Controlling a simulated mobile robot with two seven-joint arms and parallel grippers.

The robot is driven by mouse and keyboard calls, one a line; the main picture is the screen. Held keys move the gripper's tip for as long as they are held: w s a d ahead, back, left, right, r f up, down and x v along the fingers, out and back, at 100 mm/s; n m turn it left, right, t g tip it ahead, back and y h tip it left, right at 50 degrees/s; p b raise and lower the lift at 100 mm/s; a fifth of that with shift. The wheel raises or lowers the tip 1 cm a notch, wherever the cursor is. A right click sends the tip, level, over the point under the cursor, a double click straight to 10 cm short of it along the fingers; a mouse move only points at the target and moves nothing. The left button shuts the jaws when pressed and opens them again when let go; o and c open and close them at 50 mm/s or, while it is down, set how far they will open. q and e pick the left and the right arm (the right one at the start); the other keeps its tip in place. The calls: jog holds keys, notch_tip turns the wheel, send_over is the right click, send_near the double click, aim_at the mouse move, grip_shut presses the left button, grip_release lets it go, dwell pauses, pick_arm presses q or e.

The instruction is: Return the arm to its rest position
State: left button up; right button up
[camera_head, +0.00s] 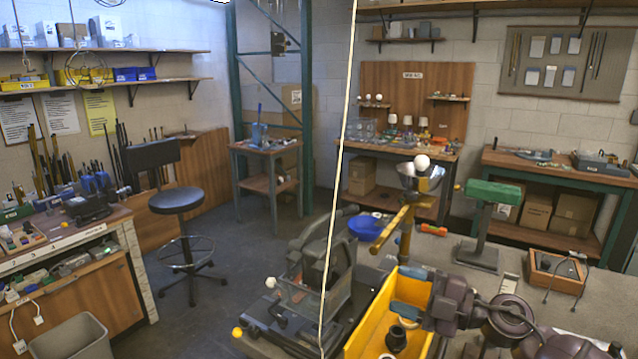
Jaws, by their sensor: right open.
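My right arm comes in from the lower right, with its dark links over the bench. My right gripper (402,297) is open over the yellow bin (364,330), its fingers pointing left; I see nothing held between them. My left gripper is not in view. A lamp stands behind the bin: a brass-yellow post (405,245) carries a shiny bowl-shaped shade (422,180) with a white round bulb (421,162) on top. The gripper is apart from the lamp, below and in front of it. A black ring-shaped part (397,338) lies in the bin.
A grey machine (318,265) stands left of the bin. A green-topped stand (488,225) and a wooden box (557,272) with cables are on the bench at right. A blue bowl (366,227) sits behind. Some bench top (540,240) between them is clear.

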jog(key=s+d+f+m+t+h, duration=0.2)
jog(key=d+f+m+t+h, duration=0.85)
jog(key=m, duration=0.55)
jog(key=s+d+f+m+g+h, duration=0.2)
jog(key=s+f+m+g+h, duration=0.4)
jog(key=s+f, duration=1.4)
jog(key=s+m+g, duration=0.1)
jog(key=s+m, duration=0.1)
jog(key=shift+s+f+m, duration=0.25)
jog(key=shift+f+m, duration=0.05)
jog(key=shift+f, duration=0.1)
